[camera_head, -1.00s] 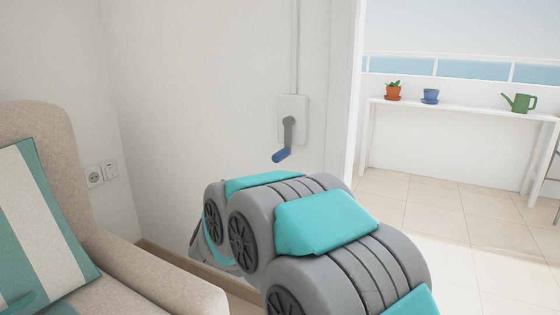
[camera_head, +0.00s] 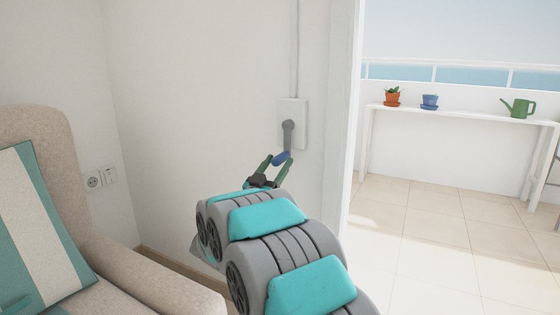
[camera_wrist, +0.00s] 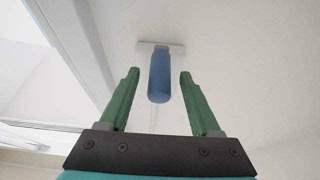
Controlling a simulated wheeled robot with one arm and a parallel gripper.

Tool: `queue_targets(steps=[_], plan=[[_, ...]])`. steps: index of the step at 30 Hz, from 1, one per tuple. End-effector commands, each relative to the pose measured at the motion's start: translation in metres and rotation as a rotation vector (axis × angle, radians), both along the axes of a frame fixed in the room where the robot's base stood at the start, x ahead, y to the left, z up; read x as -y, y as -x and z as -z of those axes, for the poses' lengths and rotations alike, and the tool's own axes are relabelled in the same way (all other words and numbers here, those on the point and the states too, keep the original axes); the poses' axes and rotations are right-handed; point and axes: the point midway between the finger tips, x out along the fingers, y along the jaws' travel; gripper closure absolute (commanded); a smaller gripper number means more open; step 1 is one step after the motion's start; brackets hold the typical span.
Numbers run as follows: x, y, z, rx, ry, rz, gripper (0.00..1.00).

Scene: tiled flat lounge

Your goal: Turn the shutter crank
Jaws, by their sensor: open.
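The shutter crank has a white wall plate (camera_head: 293,112), a grey arm (camera_head: 288,132) hanging down, and a blue handle (camera_head: 281,159) at its lower end. In the wrist view the blue handle (camera_wrist: 160,76) hangs between the two green fingers, with a gap on each side. My gripper (camera_head: 279,163) is open and reaches up to the handle from below. It also shows in the wrist view (camera_wrist: 160,80), with both fingertips apart. In the head view the fingers partly overlap the handle.
A beige armchair (camera_head: 130,278) with a striped cushion (camera_head: 42,235) stands at the left. Wall sockets (camera_head: 92,181) are behind it. The door frame edge (camera_head: 345,150) is right of the crank. Beyond it, a white table (camera_head: 450,115) carries pots and a watering can.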

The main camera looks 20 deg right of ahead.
Motion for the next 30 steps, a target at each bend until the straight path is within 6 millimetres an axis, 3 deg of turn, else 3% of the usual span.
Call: queue_targets(steps=[6,15,30], plan=[[0.0147,-0.0107,-0.0064,-0.001,-0.002,0.001,0.36],[0.0154,-0.0121,-0.0076,-0.001,-0.002,-0.001,0.36],[0.0152,-0.0119,-0.0078,0.000,-0.001,-0.001,0.92]])
